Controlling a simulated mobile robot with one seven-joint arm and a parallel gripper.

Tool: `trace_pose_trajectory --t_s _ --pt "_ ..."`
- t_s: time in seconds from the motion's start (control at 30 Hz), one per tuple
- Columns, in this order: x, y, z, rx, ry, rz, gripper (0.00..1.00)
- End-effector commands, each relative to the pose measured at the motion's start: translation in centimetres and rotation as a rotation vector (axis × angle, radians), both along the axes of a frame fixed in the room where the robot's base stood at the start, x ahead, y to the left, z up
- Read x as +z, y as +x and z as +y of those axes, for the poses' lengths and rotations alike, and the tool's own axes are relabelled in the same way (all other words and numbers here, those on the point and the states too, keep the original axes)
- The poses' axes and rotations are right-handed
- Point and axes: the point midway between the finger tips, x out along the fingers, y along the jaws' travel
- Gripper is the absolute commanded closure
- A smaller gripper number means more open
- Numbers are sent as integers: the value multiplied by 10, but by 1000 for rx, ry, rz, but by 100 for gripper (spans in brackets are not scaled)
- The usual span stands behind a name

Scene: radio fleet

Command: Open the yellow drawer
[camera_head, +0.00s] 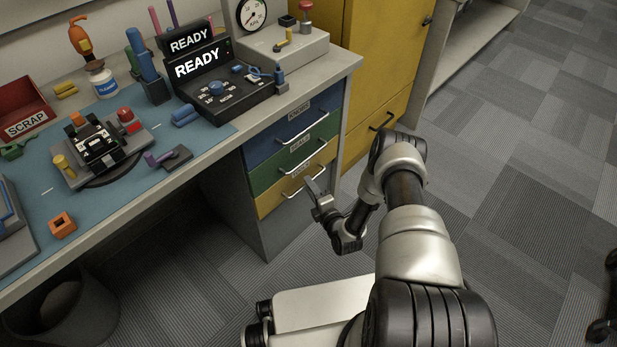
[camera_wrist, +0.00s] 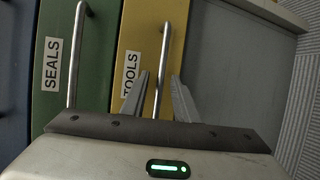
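The yellow drawer (camera_head: 268,203) is the lowest of three coloured drawers under the bench and looks closed. In the wrist view its yellow front (camera_wrist: 136,40) carries a TOOLS label (camera_wrist: 130,74) and a metal bar handle (camera_wrist: 165,45). My gripper (camera_head: 313,188) is just in front of this drawer, at handle height. In the wrist view my gripper (camera_wrist: 160,82) has its two fingers apart, with the handle bar showing between them and a gap on each side. I cannot tell whether the fingertips reach past the bar.
The green SEALS drawer (camera_head: 262,177) and blue drawer (camera_head: 265,147) sit above, both closed. A yellow cabinet (camera_head: 375,65) stands to the right. The bench top (camera_head: 215,150) holds a READY console (camera_head: 215,88) and several small items.

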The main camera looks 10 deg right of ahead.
Motion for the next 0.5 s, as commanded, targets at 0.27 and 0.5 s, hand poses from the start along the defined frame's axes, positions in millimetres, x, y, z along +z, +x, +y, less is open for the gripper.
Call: trace_pose_trajectory --t_s 0.27,0.5 --pt "-2 -4 3 0 0 0 72" --pt "-2 -4 3 0 0 0 81"
